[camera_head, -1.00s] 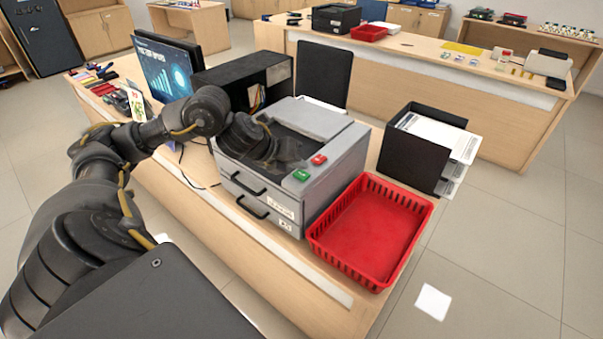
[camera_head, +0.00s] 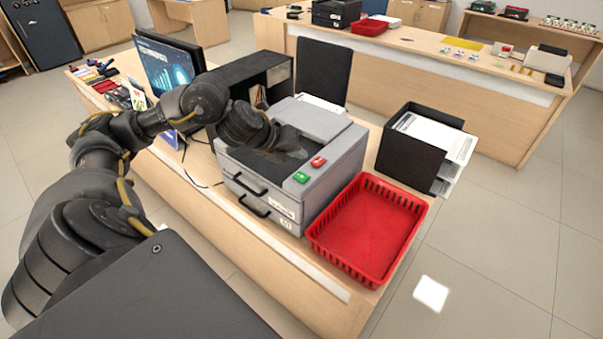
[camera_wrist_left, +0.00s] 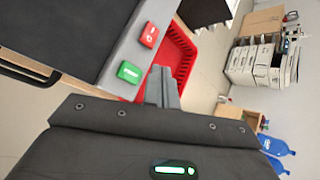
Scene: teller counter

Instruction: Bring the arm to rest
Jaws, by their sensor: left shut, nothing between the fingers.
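My left arm reaches in from the left in the head view. My left gripper (camera_head: 286,152) is over the dark top of a grey machine (camera_head: 330,177) on the counter; its fingertips are hard to make out there. In the left wrist view the two fingers (camera_wrist_left: 162,86) are shut together with nothing between them. They appear beside the machine's green button (camera_wrist_left: 129,72) and red button (camera_wrist_left: 149,35). I cannot tell whether they touch the machine. My right gripper is in neither view.
A red basket (camera_head: 420,222) stands right of the machine, near the counter (camera_head: 230,230) edge. A black paper tray (camera_head: 405,158) is behind it. A monitor (camera_head: 165,68) and a black box (camera_head: 245,72) stand near the arm. Open floor lies to the right.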

